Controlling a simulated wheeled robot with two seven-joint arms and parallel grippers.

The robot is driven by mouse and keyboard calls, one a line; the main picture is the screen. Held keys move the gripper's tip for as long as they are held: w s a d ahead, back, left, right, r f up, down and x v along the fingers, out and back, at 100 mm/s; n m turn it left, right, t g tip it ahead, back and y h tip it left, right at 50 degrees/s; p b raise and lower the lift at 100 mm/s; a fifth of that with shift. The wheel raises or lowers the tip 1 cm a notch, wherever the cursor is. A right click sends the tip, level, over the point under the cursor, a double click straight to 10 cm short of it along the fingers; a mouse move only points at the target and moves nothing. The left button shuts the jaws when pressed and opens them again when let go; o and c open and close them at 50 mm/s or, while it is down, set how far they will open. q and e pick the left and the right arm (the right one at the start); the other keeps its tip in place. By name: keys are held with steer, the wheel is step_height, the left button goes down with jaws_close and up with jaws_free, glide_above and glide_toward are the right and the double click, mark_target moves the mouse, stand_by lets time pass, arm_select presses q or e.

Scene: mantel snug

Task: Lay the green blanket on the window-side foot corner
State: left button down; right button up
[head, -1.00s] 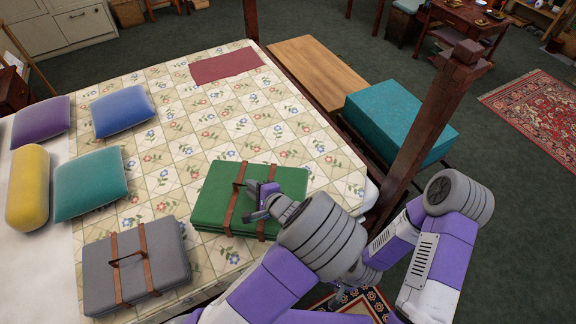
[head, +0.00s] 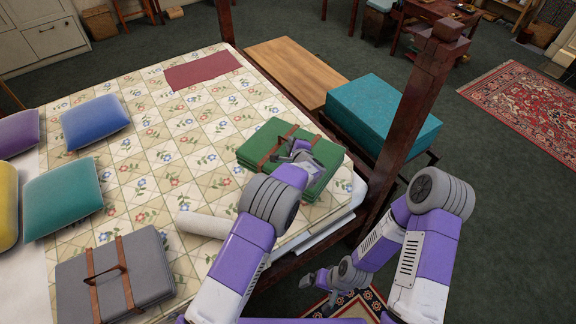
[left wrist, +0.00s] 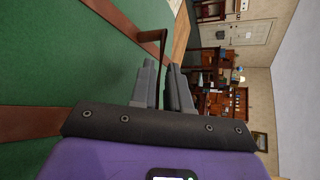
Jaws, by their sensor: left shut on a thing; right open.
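The folded green blanket (head: 258,142) has brown straps and a handle, and is at the foot end of the patterned bed (head: 150,190), near the corner by the near dark post. My left gripper (head: 300,152) is shut on its strap handle. The left wrist view shows the green blanket (left wrist: 100,55) and the handle (left wrist: 150,36) at my left fingers (left wrist: 163,80). The arm hides part of the blanket, and I cannot tell whether it touches the bed. My right gripper (head: 322,281) is open and empty, low beyond the bed's near edge.
A grey strapped bundle (head: 145,265) lies at the bed's near side. A pale roll (head: 205,224) lies beside my left arm. A red cloth (head: 202,70) is at the far foot corner. The dark bedpost (head: 412,120) rises right of the blanket; a teal box (head: 385,110) stands beyond.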

arm_select(q)
step_height(320, 180, down, 8)
steer(key=shift+w+r+b, duration=0.1)
steer(key=shift+b, duration=0.7)
steer(key=c, duration=1.1)
jaws_free()
steer(key=p+v, duration=0.2)
steer(key=v, duration=1)
